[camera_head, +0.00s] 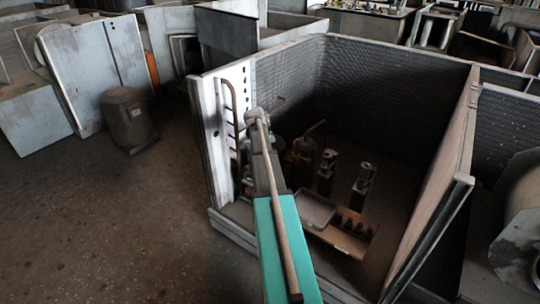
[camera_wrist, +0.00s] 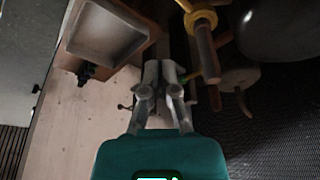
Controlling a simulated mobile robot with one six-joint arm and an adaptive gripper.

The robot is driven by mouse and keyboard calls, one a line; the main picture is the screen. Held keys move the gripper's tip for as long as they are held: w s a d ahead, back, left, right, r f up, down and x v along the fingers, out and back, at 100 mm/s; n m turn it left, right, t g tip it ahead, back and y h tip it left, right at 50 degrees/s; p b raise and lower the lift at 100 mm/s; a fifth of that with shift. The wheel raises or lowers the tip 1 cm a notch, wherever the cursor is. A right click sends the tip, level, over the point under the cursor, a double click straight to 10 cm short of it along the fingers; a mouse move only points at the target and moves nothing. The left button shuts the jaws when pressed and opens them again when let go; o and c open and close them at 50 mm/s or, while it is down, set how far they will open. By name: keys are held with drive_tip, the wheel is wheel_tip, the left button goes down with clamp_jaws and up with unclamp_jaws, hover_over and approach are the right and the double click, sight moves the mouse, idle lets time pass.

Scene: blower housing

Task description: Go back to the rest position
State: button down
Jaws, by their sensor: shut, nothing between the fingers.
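My gripper (camera_wrist: 160,68) shows in the wrist view with its two grey fingers closed together and nothing between them. A shallow grey tray (camera_wrist: 69,42) lies to its upper left, and a fitting with a yellow collar (camera_wrist: 203,20) is to its upper right. In the head view my green and grey arm reaches into the open housing (camera_head: 462,190), and I cannot make out the gripper's fingers there.
A brown rack with several black pieces (camera_head: 348,226) sits beside the tray. Two small upright devices (camera_head: 327,170) (camera_head: 363,182) stand behind. A handled panel (camera_head: 222,110) borders my arm on the left. A dark bin (camera_head: 128,118) stands outside; the floor (camera_head: 110,220) at left is open.

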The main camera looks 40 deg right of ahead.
idle(0.5)
drive_tip(key=a+n+t+y, duration=0.15)
drive_tip(key=a+n, duration=1.15)
drive_tip(key=a, duration=1.6)
drive_tip(key=s+a+n+y, duration=0.1)
drive_tip(key=s+a+n, duration=0.45)
drive_tip(key=a, duration=0.55)
drive_tip(key=s+a+n+y, duration=0.1)
drive_tip(key=s+a+n, duration=0.3)
drive_tip(key=a+n, duration=0.5)
wheel_tip(320, 180, up, 25)
drive_tip(key=a+m+p, duration=0.1)
drive_tip(key=m+p, duration=0.1)
drive_tip(key=p, duration=2.3)
drive_tip(key=shift+w+f+p, duration=0.15)
drive_tip(key=shift+w+p, duration=0.05)
drive_tip(key=shift+p, duration=0.1)
drive_tip(key=shift+a+m+t+h, duration=0.1)
drive_tip(key=shift+m+t+h, duration=0.15)
